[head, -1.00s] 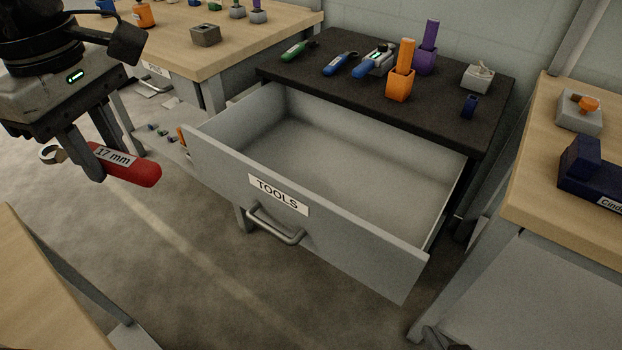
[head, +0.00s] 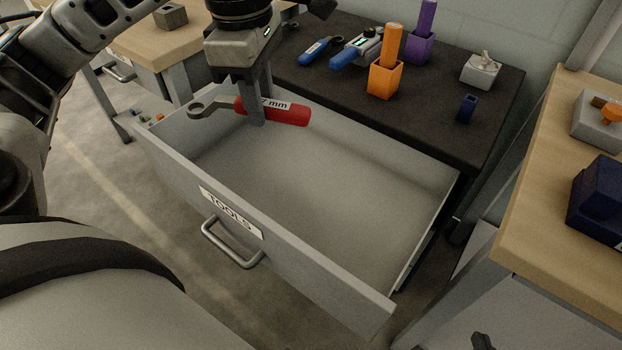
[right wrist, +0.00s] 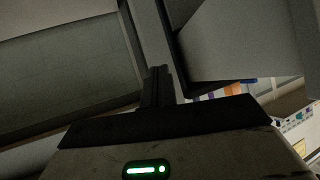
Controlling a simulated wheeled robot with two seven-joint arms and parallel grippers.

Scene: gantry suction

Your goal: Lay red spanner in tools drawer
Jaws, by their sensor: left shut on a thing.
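The red spanner (head: 288,114) has a grey ring end and a white label, partly covered, reading "7 mm". My left gripper (head: 257,115) points down and is shut on the spanner's handle. It holds the spanner roughly level over the back left part of the open tools drawer (head: 290,264). The ring end overlaps the drawer's left side in the head view; its exact height above the floor is unclear. The drawer is grey, labelled TOOLS, and looks empty. My right gripper (right wrist: 157,78) shows in the right wrist view with its fingers together and nothing between them.
The dark cabinet top (head: 420,125) behind the drawer holds a blue spanner (head: 320,50), an orange holder (head: 384,78), a purple holder (head: 420,45) and a grey block (head: 481,71). A wooden bench (head: 545,210) stands close on the right. The drawer's middle and right are clear.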

